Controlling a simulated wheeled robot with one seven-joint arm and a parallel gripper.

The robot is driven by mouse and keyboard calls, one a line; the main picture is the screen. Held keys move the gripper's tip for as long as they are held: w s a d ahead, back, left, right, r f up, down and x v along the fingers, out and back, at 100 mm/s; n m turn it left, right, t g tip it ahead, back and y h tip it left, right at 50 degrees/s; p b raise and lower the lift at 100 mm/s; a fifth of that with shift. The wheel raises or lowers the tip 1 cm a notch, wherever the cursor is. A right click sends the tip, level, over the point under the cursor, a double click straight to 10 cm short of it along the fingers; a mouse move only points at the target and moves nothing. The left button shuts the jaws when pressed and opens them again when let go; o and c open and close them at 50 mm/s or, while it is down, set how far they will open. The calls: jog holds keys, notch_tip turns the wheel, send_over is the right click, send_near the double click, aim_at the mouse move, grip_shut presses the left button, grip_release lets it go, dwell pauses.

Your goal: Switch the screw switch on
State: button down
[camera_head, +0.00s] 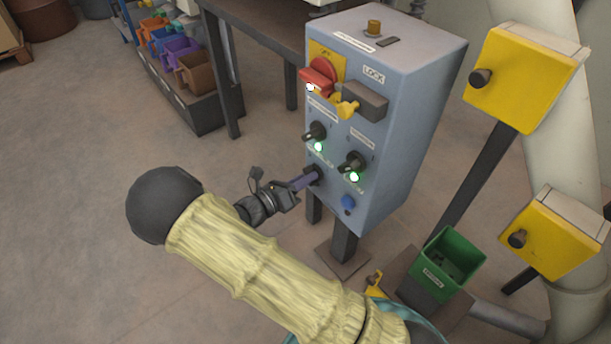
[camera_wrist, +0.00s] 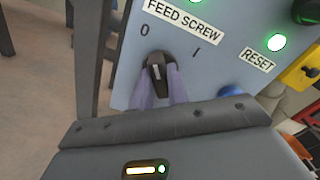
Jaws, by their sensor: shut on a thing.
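The screw switch is a black rotary knob (camera_wrist: 157,62) under the FEED SCREW label (camera_wrist: 184,20) in the wrist view. A 0 is printed at its upper left and an I at its right. The knob's pale mark appears to point up towards the 0. My gripper (camera_wrist: 164,84) is shut on the knob, with a purple finger on each side. In the head view my gripper (camera_head: 306,181) meets the lower left of the blue-grey control box (camera_head: 418,120), and its fingers mostly hide the knob.
Above sit two black knobs (camera_head: 353,162) with lit green lamps, a red handle (camera_head: 319,77) and a yellow key-like part (camera_head: 346,109). A blue button (camera_head: 348,203) is to the right. A green bin (camera_head: 447,262) and yellow boxes (camera_head: 525,78) stand further right. Floor at left is open.

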jog(key=shift+s+f+m+p, duration=0.1)
jog(key=shift+m+p, duration=3.25)
jog(key=shift+m, duration=0.4)
jog(key=shift+s+f+m+p, duration=0.1)
jog(key=shift+m+p, duration=3.25)
jog(key=shift+m, duration=0.4)
jog(key=c, duration=1.4)
grip_release()
jog(key=shift+w+r, duration=0.1)
jog(key=shift+o, duration=0.2)
jog(key=p+v, duration=0.2)
jog(key=v, duration=1.5)
jog(key=shift+a, duration=0.15)
